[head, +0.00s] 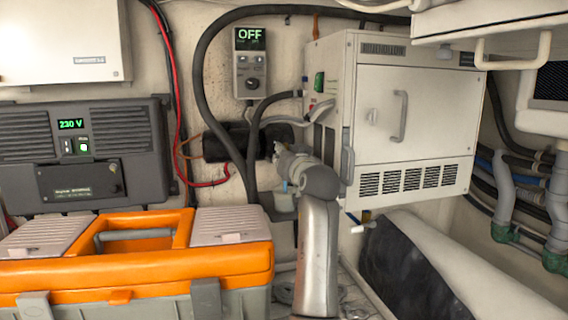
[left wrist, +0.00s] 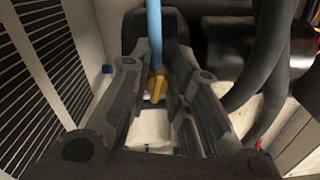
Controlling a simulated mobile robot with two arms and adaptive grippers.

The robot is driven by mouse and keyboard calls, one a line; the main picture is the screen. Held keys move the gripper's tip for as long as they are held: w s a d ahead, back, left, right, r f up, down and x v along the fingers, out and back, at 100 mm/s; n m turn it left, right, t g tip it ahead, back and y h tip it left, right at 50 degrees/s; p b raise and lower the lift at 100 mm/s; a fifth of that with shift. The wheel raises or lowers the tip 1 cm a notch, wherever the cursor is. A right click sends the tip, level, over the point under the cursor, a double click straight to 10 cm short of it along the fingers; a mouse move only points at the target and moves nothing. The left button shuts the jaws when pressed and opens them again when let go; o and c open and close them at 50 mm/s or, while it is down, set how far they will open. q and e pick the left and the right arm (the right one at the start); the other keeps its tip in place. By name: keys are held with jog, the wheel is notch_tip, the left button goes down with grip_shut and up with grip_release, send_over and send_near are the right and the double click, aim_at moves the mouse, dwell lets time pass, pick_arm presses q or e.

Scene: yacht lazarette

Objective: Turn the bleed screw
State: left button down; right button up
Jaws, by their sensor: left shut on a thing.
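The bleed screw, a small yellow winged piece (left wrist: 155,88), shows in the left wrist view at the lower end of a light blue hose (left wrist: 154,35). My left gripper (left wrist: 153,76) has its two grey fingers on either side of the yellow piece and is shut on it. In the head view my left gripper (head: 281,152) is beside the lower left of the white cabinet (head: 415,115), in front of a black cylinder (head: 225,141). The screw cannot be made out in the head view. My right gripper is not in view.
An orange and grey toolbox (head: 135,268) stands at the lower left, under a dark 230 V unit (head: 75,150). A wall control panel (head: 250,65) reads OFF. Thick black hoses (head: 205,85) run close to the gripper. Grey pipes (head: 505,187) line the right side.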

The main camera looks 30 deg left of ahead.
pick_arm(q)
jog(key=shift+w+d+f+n+b, duration=0.1)
jog(key=shift+f+n+b, duration=0.15)
jog(key=shift+n, duration=0.35)
jog(key=shift+w+d+f+n+b, duration=0.1)
jog(key=shift+n+b, duration=0.2)
jog(key=shift+n, duration=0.3)
jog(key=c, duration=1.6)
grip_release()
jog(key=shift+r, duration=0.15)
jog(key=shift+s, duration=0.1)
jog(key=v, duration=0.7)
jog(key=shift+d, duration=0.15)
